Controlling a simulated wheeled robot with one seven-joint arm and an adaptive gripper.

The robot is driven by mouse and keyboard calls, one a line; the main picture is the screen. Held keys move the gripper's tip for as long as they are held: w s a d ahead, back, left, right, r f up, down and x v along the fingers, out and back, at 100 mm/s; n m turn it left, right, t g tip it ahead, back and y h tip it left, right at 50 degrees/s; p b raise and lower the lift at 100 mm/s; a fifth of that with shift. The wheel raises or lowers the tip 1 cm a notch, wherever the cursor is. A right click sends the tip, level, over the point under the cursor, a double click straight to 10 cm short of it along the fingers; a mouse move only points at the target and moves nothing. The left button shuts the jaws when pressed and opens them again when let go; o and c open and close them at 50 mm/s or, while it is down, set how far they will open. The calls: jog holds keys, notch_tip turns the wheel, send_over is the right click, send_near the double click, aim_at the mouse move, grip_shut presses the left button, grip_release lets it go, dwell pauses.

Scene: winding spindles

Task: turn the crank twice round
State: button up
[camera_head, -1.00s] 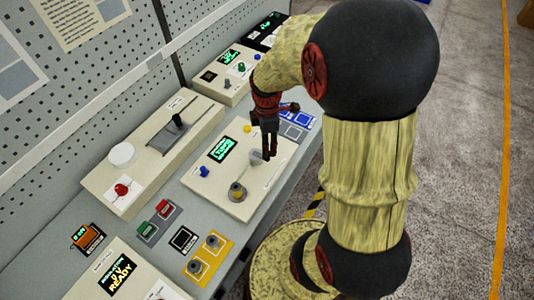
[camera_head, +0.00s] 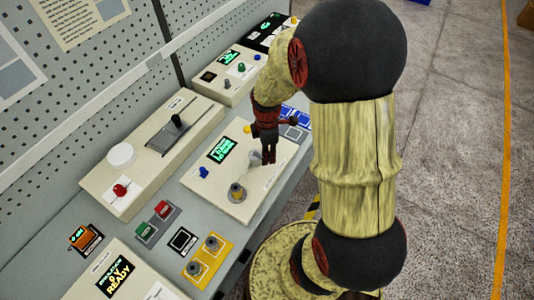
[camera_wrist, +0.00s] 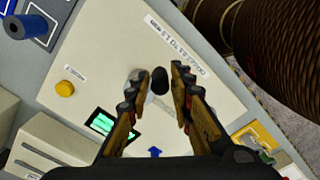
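The crank stands on a cream panel (camera_head: 215,190). Its round hub (camera_head: 237,192) is near the panel's front end, and a pale arm runs from it to a rounded grey end (camera_head: 253,157), which also shows in the wrist view (camera_wrist: 136,80). A dark knob (camera_wrist: 159,80) is there. My gripper (camera_head: 268,160) is over this end, pointing down. In the wrist view my gripper (camera_wrist: 156,82) is open, with one finger on each side of the dark knob and a visible gap to both. The knob is hidden in the head view, and the hub in the wrist view.
The same panel has a green display (camera_head: 222,149), a blue knob (camera_head: 203,172) and a yellow button (camera_head: 247,129). A slider panel (camera_head: 150,155) with a red knob (camera_head: 121,190) stands to the left. Red and green buttons and a yellow plate (camera_head: 208,258) lie nearer the front.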

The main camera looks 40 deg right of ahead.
grip_shut()
jog(key=shift+a+m, duration=0.1)
jog(key=shift+m, duration=0.2)
